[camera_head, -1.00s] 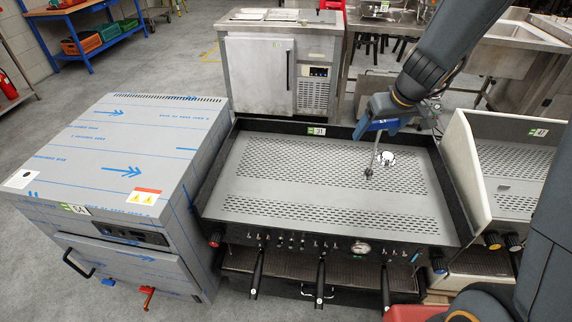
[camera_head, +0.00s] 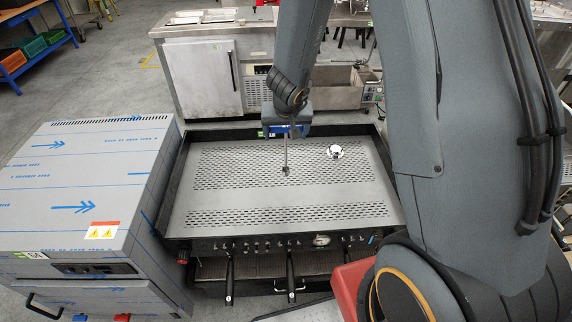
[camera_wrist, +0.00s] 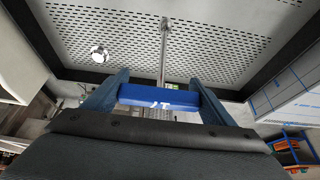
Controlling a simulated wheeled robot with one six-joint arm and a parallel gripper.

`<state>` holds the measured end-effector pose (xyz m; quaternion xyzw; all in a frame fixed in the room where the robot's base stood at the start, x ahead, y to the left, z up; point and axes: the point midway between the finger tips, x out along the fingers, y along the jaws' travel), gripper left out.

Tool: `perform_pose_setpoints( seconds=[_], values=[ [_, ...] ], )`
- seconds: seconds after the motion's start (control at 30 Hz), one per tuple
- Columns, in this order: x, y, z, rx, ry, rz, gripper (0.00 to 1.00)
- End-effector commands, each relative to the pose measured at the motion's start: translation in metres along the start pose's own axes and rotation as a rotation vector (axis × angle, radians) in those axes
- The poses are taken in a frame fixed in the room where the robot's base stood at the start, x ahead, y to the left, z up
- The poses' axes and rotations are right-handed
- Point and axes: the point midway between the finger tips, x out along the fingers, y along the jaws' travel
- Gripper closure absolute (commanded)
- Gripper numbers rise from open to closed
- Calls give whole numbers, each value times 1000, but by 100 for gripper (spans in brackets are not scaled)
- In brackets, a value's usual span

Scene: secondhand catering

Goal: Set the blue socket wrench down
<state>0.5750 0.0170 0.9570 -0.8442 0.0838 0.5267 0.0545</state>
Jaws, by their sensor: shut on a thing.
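The blue socket wrench has a blue handle, seen across the jaws in the wrist view (camera_wrist: 158,97), and a thin metal shaft (camera_head: 286,153) pointing down. My gripper (camera_head: 287,131) is shut on the handle and holds the wrench upright over the perforated top of the coffee machine (camera_head: 240,205). The shaft's dark lower end is over the back-middle of that top. I cannot tell whether it touches the surface. In the wrist view the jaws (camera_wrist: 158,88) grip the handle at both ends, and the shaft runs away towards the perforated top.
A small shiny round object (camera_head: 335,151) stands on the top, right of the wrench. A raised dark rim surrounds the top. A film-wrapped steel unit (camera_head: 95,180) stands left, a steel counter (camera_head: 200,75) behind. The top's left and front are clear.

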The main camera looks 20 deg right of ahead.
Motion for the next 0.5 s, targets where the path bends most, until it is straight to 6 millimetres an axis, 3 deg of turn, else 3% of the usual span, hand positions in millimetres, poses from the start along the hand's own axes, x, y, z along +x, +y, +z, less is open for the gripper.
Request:
perform_pose_setpoints(
  seconds=[0.03,0.2,0.5],
  values=[
    [11,0,3,1,1,0,58],
    [31,1,12,1,1,0,58],
    [47,2,21,1,1,-1,58]
  ],
)
